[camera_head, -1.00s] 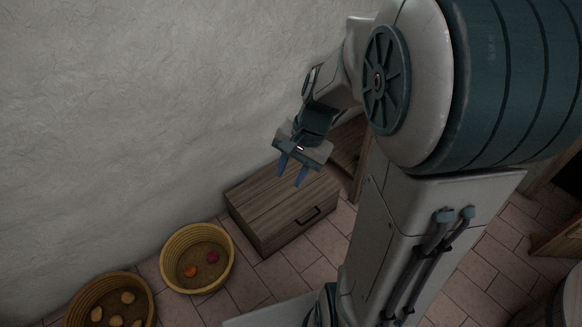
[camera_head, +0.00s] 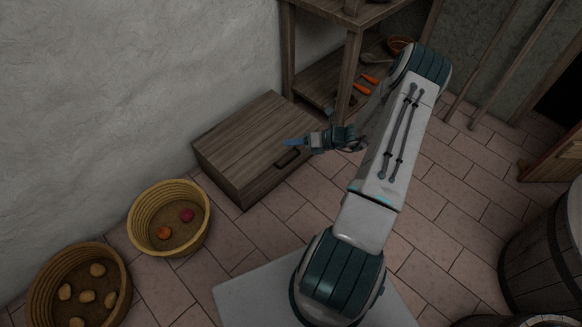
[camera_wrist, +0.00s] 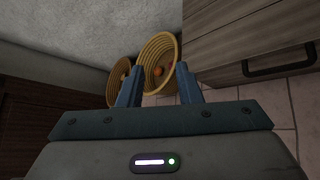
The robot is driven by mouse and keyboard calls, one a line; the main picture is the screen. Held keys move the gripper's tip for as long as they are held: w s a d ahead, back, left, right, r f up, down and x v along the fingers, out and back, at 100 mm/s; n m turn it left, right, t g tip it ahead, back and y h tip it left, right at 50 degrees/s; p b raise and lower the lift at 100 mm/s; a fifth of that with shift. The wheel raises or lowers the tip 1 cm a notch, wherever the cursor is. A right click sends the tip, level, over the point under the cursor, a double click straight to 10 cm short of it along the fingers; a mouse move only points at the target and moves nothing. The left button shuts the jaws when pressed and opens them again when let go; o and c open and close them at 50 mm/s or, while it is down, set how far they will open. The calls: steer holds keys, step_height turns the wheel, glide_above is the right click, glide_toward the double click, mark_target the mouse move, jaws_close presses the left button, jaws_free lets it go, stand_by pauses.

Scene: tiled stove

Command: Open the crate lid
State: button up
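The wooden crate (camera_head: 238,150) stands on the floor against the wall, with its plank lid (camera_head: 250,135) lying shut on top. A dark bar handle (camera_head: 288,158) is on its front face. My gripper (camera_head: 287,142) shows in the head view in front of or over the lid's front edge near the handle; its exact height is hard to tell. In the wrist view my gripper (camera_wrist: 158,88) has two blue fingers spread apart with nothing between them. The crate (camera_wrist: 245,40) and its handle (camera_wrist: 280,66) lie to the right of the fingers there, apart from them.
Two woven baskets stand left of the crate, one with red and orange produce (camera_head: 134,232), one with several potatoes (camera_head: 33,298). A wooden shelf (camera_head: 350,60) holding carrots stands behind right. A barrel (camera_head: 545,250) is at the right. Tiled floor in front is clear.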

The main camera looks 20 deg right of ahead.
mark_target(291, 160)
steer(key=s+d+f+m+t+h+b, duration=0.1)
steer(key=d+f+m+t+h+b, duration=0.25)
steer(key=f+m, duration=0.55)
steer(key=s+d+f+m+t+h+b, duration=0.1)
steer(key=d+f+m+t+h+b, duration=0.3)
steer(key=f, duration=0.9)
steer(key=shift+w+a+f+m+g+y+b, duration=0.2)
steer(key=shift+w+a+f+m+y+b, duration=0.3)
steer(key=shift+w, duration=1.6)
steer(key=shift+w+a+f+m+g+y+b, duration=0.1)
steer(key=shift+w+a+f+g+y+b, duration=0.4)
steer(key=shift+w, duration=1.55)
steer(key=shift+w+a+f+m+t+y+b, duration=0.1)
steer(key=shift+w+a+f+m+b, duration=0.2)
steer(key=shift+w+a+f, duration=1.15)
steer(key=shift+w+d+r, duration=0.45)
steer(key=shift+w+r, duration=0.2)
steer(key=shift+r, duration=0.2)
steer(key=shift+c, duration=0.2)
jaws_close()
